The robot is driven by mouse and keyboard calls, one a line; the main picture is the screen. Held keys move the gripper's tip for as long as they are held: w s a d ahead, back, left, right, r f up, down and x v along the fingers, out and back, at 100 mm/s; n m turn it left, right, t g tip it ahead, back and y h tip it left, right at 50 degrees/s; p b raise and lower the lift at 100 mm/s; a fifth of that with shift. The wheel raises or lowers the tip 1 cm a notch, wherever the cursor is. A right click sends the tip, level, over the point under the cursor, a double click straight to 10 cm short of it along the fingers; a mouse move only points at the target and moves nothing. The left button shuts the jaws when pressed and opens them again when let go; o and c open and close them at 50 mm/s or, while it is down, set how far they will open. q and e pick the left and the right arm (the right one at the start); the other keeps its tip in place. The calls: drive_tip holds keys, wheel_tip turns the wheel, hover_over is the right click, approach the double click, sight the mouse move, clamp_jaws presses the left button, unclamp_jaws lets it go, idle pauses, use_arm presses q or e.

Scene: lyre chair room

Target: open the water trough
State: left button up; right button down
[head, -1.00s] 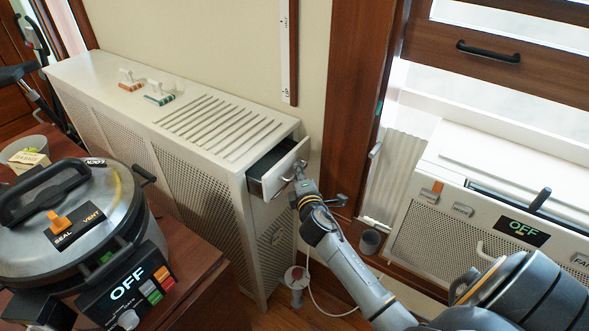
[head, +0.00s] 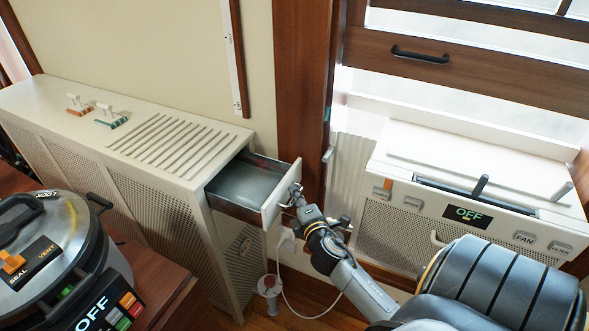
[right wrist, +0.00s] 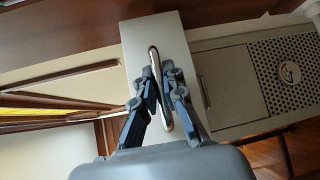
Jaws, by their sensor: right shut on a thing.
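The water trough (head: 240,183) is a grey-lined drawer in the end of a white perforated radiator cover (head: 165,190). It is pulled well out, and its inside shows in the head view. My right gripper (head: 293,200) is at the trough's white front panel. In the right wrist view my right gripper (right wrist: 162,100) has its fingers shut on the curved metal handle (right wrist: 157,75) of that panel (right wrist: 150,40). My left gripper is not in view.
A pressure cooker (head: 50,235) marked OFF stands on a wooden cabinet (head: 165,290) at the lower left. A white window unit (head: 400,180) is at the right. A white cord (head: 310,315) lies on the floor below the trough.

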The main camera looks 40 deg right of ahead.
drive_tip(key=c, duration=1.7)
unclamp_jaws()
drive_tip(key=shift+s+a, duration=0.2)
drive_tip(key=shift+s, duration=0.15)
drive_tip(key=v, duration=1.1)
drive_tip(key=shift+s, duration=0.15)
